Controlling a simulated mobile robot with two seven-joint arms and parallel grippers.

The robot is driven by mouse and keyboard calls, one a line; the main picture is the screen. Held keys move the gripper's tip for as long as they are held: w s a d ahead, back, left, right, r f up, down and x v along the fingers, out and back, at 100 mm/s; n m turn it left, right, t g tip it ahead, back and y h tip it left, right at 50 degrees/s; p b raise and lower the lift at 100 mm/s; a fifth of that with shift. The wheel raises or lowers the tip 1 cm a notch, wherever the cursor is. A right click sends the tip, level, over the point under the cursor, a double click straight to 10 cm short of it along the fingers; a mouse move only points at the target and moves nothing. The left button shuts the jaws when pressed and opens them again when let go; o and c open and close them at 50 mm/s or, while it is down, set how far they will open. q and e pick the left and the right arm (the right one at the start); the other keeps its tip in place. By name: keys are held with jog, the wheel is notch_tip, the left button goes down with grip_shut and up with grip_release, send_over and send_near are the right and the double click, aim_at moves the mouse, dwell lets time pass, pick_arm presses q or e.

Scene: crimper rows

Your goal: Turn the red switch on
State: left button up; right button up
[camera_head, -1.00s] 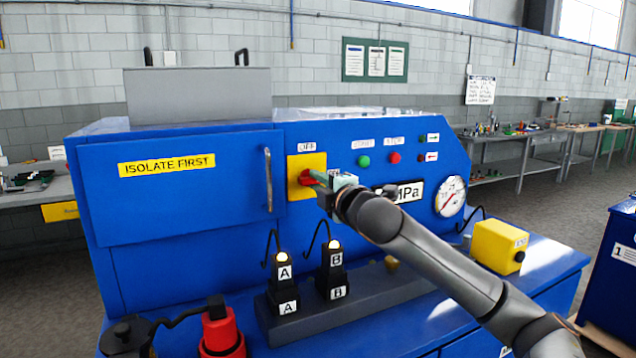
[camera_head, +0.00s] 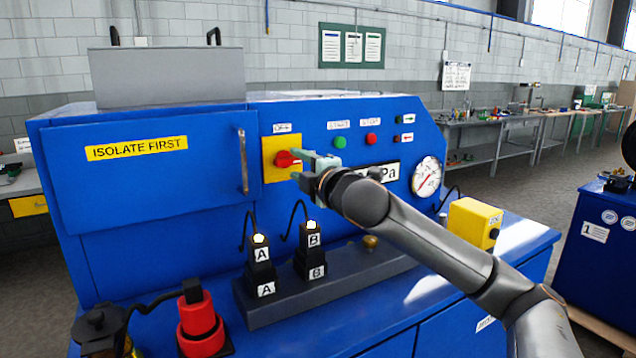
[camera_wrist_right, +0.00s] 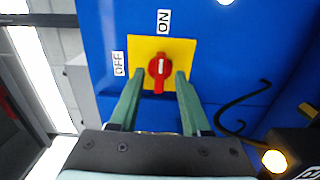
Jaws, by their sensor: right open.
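The red switch (camera_head: 286,159) is a rotary knob on a yellow plate (camera_wrist_right: 146,47) on the blue panel. In the right wrist view the knob (camera_wrist_right: 159,68) has its handle upright in the picture, in line with the ON label (camera_wrist_right: 164,22). The OFF label (camera_wrist_right: 118,63) is at the plate's left edge there; in the head view it is above the plate. My right gripper (camera_head: 308,166) is open, with its green fingers (camera_wrist_right: 159,80) on either side of the knob; contact cannot be told. It hides the plate's right edge in the head view. My left gripper is not in view.
A blue door with a vertical handle (camera_head: 243,160) is left of the switch. Green (camera_head: 340,142) and red (camera_head: 371,139) buttons and a gauge (camera_head: 426,177) are to its right. Below stand two black plugs (camera_head: 261,263) with cables, a red connector (camera_head: 200,325) and a yellow box (camera_head: 474,223).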

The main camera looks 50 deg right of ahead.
jog(key=b+v, duration=0.5)
jog(key=v, duration=0.5)
jog(key=shift+r, duration=0.15)
dwell(0.4)
